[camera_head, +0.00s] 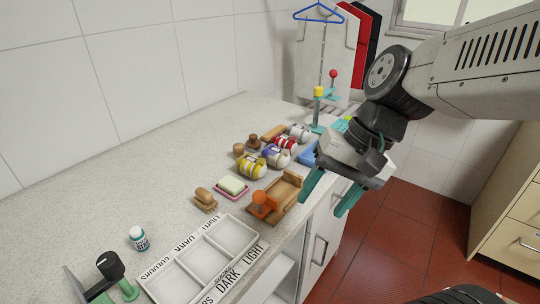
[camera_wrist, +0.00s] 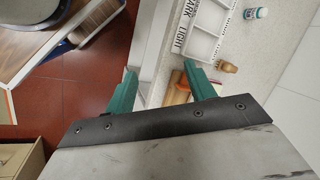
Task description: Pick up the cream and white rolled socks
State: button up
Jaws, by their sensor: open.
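Several striped rolled socks sit in a cluster on the stone counter in the camera_head view. The palest roll (camera_head: 299,132), at the back right of the cluster, looks like the cream and white socks, though its colours are hard to tell at this size. A red and white roll (camera_head: 285,143), a purple-grey and white roll (camera_head: 276,156) and a yellow and white roll (camera_head: 251,167) lie nearer. My gripper (camera_head: 330,193) is open and empty, past the counter's front edge, to the right of and apart from the socks. Its green fingers also show in the wrist view (camera_wrist: 160,72), where no socks are visible.
A wooden holder with an orange knob (camera_head: 265,203), soap on a pink dish (camera_head: 232,187) and a brush (camera_head: 205,200) stand near the socks. A labelled white sorting tray (camera_head: 185,262) and a small bottle (camera_head: 138,238) are nearer. A yellow-topped stand (camera_head: 318,105) rises behind.

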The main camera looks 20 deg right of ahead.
jog(key=w+a+f+m+t+y, duration=0.1)
jog(key=w+a+m+y, duration=0.3)
jog(key=w+m, duration=0.3)
jog(key=m+t+h, duration=0.1)
jog(key=m+t, duration=0.8)
jog(key=m, duration=0.8)
send_near(280, 152)
jog(key=x, duration=0.3)
jog(key=shift+a+f, duration=0.3)
jog(key=shift+a, duration=0.1)
jog(key=shift+w+d+f+m, duration=0.15)
jog(key=shift+w+f+m, duration=0.15)
jog(key=shift+m, duration=0.1)
jog(key=shift+t, duration=0.3)
jog(key=x, duration=0.7)
jog(key=shift+w+r, duration=0.1)
jog(key=shift+w, duration=0.2)
jog(key=c, duration=0.6)
